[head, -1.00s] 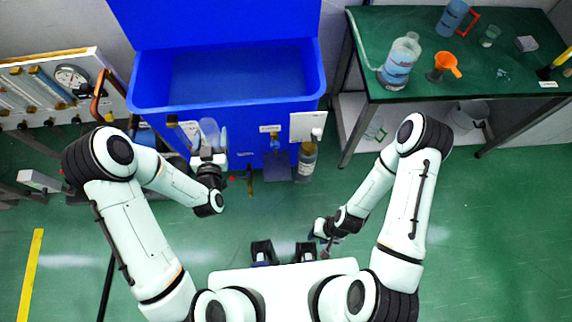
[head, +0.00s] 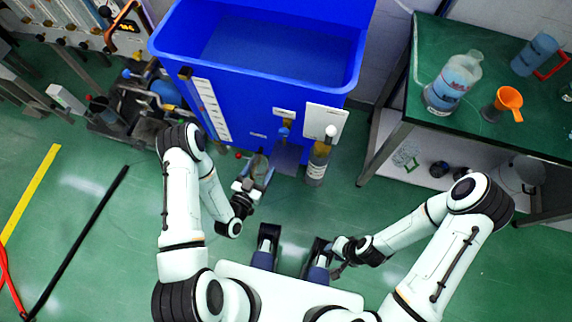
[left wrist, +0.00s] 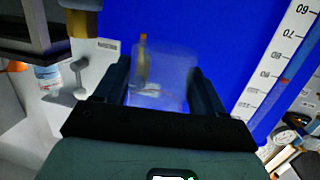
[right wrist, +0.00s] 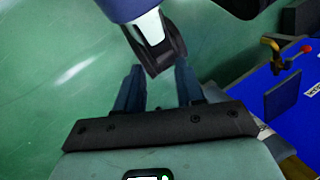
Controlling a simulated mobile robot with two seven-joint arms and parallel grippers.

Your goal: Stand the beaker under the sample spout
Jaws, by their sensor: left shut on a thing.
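The clear beaker (left wrist: 160,80) is between the fingers of my left gripper (left wrist: 165,88), which is shut on it. In the head view my left gripper (head: 256,178) holds the beaker (head: 259,170) in front of the blue tank, left of the small grey shelf (head: 287,158). A tap with a blue part (head: 285,130), apparently the sample spout, is above that shelf. The beaker is apart from the shelf, to its left. My right gripper (right wrist: 158,88) is open and empty, low near my base, and shows in the head view (head: 338,262).
The blue tank (head: 300,85) carries a white scale (head: 210,108) at its left and a white plate (head: 325,121). A bottle (head: 318,163) stands right of the shelf. A green table (head: 475,130) with a large bottle (head: 453,83) and orange funnel (head: 507,102) is at right.

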